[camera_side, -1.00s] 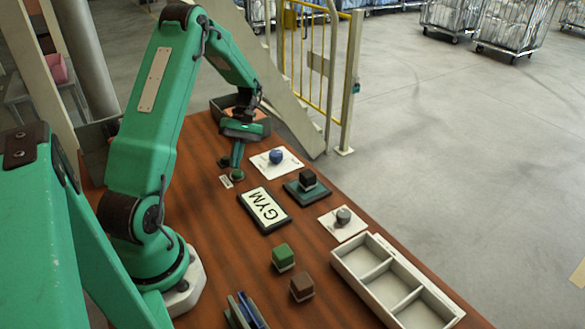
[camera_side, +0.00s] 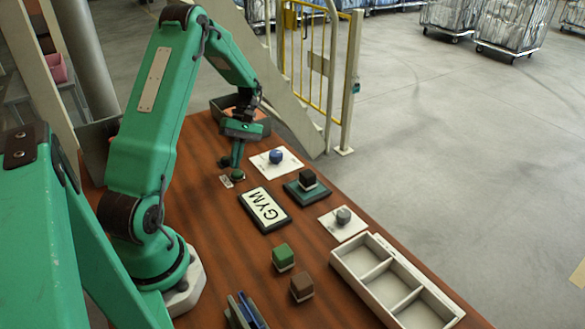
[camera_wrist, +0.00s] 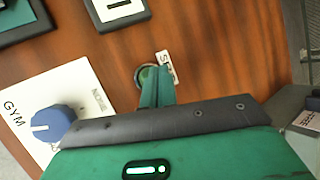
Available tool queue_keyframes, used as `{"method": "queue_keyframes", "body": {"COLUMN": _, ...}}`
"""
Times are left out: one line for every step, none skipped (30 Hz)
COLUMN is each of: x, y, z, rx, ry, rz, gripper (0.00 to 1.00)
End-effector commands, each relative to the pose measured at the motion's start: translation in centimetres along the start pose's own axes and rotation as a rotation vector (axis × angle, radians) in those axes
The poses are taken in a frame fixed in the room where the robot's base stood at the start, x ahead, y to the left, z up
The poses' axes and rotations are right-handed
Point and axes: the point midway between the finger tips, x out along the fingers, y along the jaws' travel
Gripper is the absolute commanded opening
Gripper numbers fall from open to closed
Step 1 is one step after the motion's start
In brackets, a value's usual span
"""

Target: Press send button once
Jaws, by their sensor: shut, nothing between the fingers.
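The send button (camera_side: 238,175) is a small round green button with a dark rim on the wooden table. Its small white label (camera_side: 226,181) lies beside it. In the wrist view the button (camera_wrist: 145,74) is partly covered by my fingers, and the label (camera_wrist: 166,68) stands just to its right. My gripper (camera_side: 237,164) is shut and empty, pointing down with its fingertips at the button. It also shows in the wrist view (camera_wrist: 156,76). I cannot tell whether the tips touch or press the button.
A blue knob (camera_side: 276,156) on a white plate is to the right.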

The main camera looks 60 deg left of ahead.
Motion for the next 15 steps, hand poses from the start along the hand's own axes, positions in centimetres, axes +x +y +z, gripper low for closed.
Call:
{"method": "queue_keyframes", "body": {"x": 0.0, "y": 0.0, "z": 0.0, "rx": 0.0, "ry": 0.0, "rz": 0.0, "gripper": 0.0}}
{"method": "queue_keyframes", "body": {"x": 0.0, "y": 0.0, "z": 0.0, "rx": 0.0, "ry": 0.0, "rz": 0.0, "gripper": 0.0}}
{"method": "queue_keyframes", "body": {"x": 0.0, "y": 0.0, "z": 0.0, "rx": 0.0, "ry": 0.0, "rz": 0.0, "gripper": 0.0}}
{"method": "queue_keyframes", "body": {"x": 0.0, "y": 0.0, "z": 0.0, "rx": 0.0, "ry": 0.0, "rz": 0.0, "gripper": 0.0}}
{"method": "queue_keyframes", "body": {"x": 0.0, "y": 0.0, "z": 0.0, "rx": 0.0, "ry": 0.0, "rz": 0.0, "gripper": 0.0}}
{"method": "queue_keyframes", "body": {"x": 0.0, "y": 0.0, "z": 0.0, "rx": 0.0, "ry": 0.0, "rz": 0.0, "gripper": 0.0}}
{"method": "queue_keyframes", "body": {"x": 0.0, "y": 0.0, "z": 0.0, "rx": 0.0, "ry": 0.0, "rz": 0.0, "gripper": 0.0}}
{"method": "queue_keyframes", "body": {"x": 0.01, "y": 0.01, "z": -0.01, "rx": 0.0, "ry": 0.0, "rz": 0.0, "gripper": 0.0}}
{"method": "queue_keyframes", "body": {"x": 0.04, "y": 0.02, "z": -0.02, "rx": 0.0, "ry": 0.0, "rz": 0.0, "gripper": 0.0}}
{"method": "queue_keyframes", "body": {"x": 0.07, "y": 0.04, "z": -0.04, "rx": 0.0, "ry": 0.0, "rz": 0.0, "gripper": 0.0}}
{"method": "queue_keyframes", "body": {"x": 0.11, "y": 0.06, "z": -0.05, "rx": 0.0, "ry": 0.0, "rz": 0.0, "gripper": 0.0}}
{"method": "queue_keyframes", "body": {"x": 0.18, "y": 0.1, "z": -0.09, "rx": 0.0, "ry": 0.0, "rz": 0.0, "gripper": 0.0}}
{"method": "queue_keyframes", "body": {"x": 0.24, "y": 0.13, "z": -0.12, "rx": 0.0, "ry": 0.0, "rz": 0.0, "gripper": 0.0}}
{"method": "queue_keyframes", "body": {"x": 0.3, "y": 0.17, "z": -0.15, "rx": 0.0, "ry": 0.0, "rz": 0.0, "gripper": 0.0}}
{"method": "queue_keyframes", "body": {"x": 0.39, "y": 0.22, "z": -0.2, "rx": 0.0, "ry": 0.0, "rz": 0.0, "gripper": 0.0}}
